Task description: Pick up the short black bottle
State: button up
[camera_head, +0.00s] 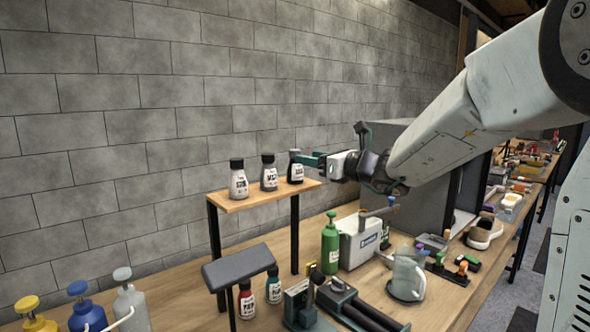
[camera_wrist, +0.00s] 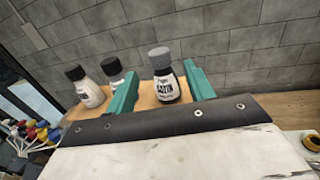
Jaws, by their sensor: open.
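The short black bottle (camera_head: 295,173), with a white label, stands upright at the right end of a small raised wooden shelf (camera_head: 243,202). My gripper (camera_head: 302,160) reaches in from the right at the bottle's height. In the wrist view, the black bottle (camera_wrist: 167,91) shows a grey-looking cap and stands between the two green fingers of my gripper (camera_wrist: 163,72), nearer the right finger. The fingers are apart, with a gap visible left of the bottle. Whether either finger touches it is unclear.
A grey bottle (camera_head: 269,174) and a white bottle (camera_head: 239,182) stand left of the black one on the same shelf. A grey block wall (camera_head: 140,100) rises behind. Below are a green bottle (camera_head: 330,245), a white box (camera_head: 360,241) and a clear pitcher (camera_head: 406,276).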

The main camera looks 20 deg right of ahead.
aim_at(296, 150)
jog(key=x, duration=0.6)
jog(key=shift+r, duration=0.15)
jog(key=c, duration=1.1)
